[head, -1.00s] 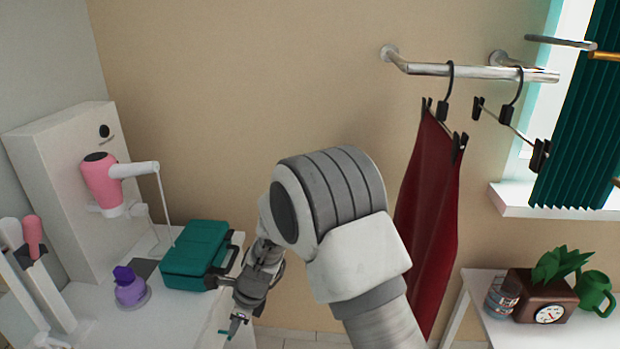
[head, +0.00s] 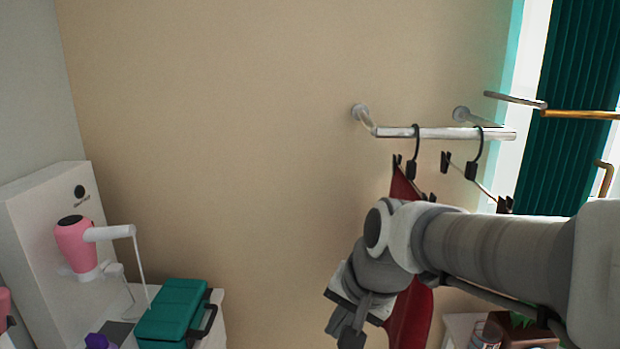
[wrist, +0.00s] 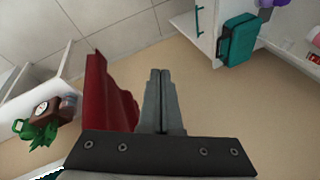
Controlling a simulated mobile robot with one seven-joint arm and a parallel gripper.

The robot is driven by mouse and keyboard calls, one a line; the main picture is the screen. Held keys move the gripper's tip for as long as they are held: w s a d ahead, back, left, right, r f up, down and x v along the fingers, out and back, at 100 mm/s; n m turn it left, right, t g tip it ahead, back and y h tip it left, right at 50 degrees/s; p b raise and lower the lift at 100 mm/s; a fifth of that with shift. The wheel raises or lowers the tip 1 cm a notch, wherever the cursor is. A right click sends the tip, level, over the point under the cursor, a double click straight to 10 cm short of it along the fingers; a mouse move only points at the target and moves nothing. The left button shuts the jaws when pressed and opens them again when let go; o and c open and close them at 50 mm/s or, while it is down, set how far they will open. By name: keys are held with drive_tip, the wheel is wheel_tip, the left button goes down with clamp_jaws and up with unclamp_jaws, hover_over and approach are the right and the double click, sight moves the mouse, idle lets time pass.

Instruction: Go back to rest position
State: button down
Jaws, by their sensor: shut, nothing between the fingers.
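My gripper shows in the wrist view (wrist: 160,75) with its two fingers together and nothing between them. In the head view my arm reaches in from the right, and my gripper (head: 350,335) hangs at the lower middle, in front of the wall. A red garment (head: 408,315) hangs from a black clip hanger behind my arm, which hides much of it. The garment also shows in the wrist view (wrist: 108,100), just left of the fingers; I cannot tell whether they touch.
A metal rail (head: 440,132) holds the garment's hanger and an empty clip hanger (head: 478,165). A teal case (head: 172,312) and a pink hair dryer (head: 75,245) are at lower left.

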drive_tip(key=s+d+r+n+t+h+p, duration=0.1)
drive_tip(key=s+d+r+n, duration=0.3)
drive_tip(key=s+d, duration=0.6)
drive_tip(key=shift+s+n+t+h, duration=0.3)
drive_tip(key=shift+n+h, duration=0.2)
drive_tip(key=shift+h, duration=0.3)
